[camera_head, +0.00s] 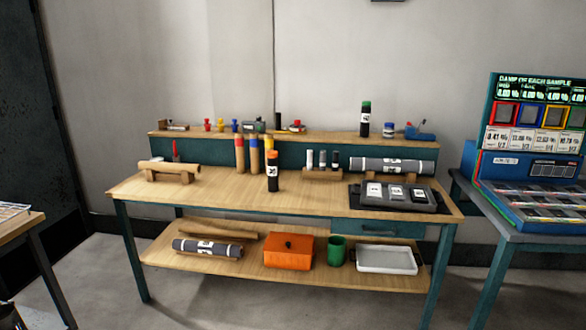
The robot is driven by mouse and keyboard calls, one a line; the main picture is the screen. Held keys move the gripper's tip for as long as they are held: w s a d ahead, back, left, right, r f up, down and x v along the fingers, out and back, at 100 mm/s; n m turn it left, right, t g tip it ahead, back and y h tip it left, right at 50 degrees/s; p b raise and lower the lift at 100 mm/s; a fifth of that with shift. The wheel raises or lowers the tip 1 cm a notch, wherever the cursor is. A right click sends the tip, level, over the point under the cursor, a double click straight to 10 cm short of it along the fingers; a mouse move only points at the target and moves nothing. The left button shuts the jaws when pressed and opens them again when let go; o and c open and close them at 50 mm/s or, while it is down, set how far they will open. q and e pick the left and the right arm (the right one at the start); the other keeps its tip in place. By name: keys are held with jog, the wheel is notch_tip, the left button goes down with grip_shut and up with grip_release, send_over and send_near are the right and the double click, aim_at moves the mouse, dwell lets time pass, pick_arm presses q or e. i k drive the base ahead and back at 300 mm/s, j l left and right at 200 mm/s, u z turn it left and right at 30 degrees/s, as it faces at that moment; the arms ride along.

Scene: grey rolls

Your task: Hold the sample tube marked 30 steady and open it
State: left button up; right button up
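A dark upright sample tube (272,183) with an orange cap (272,155) stands on the wooden workbench (220,195), a little left of its middle. Its white label seems to read 30. A similar dark tube (365,126) with a green cap and white label stands on the raised back shelf; its number is too small to read surely. The orange cap is on the tube, and nothing touches the tube from the front. Neither of my grippers shows in the head view.
Tall coloured tubes (240,157) stand behind the tube. A small vial rack (322,174), a grey roll (392,165) and a dark tray (355,204) lie to its right. A wooden roll (168,167) lies left. The bench front around the tube is clear.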

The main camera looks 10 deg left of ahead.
aim_at(272, 162)
jog(key=i+j, duration=0.15)
jog(key=i, duration=0.4)
jog(key=i+j, duration=0.15)
jog(key=i, duration=0.45)
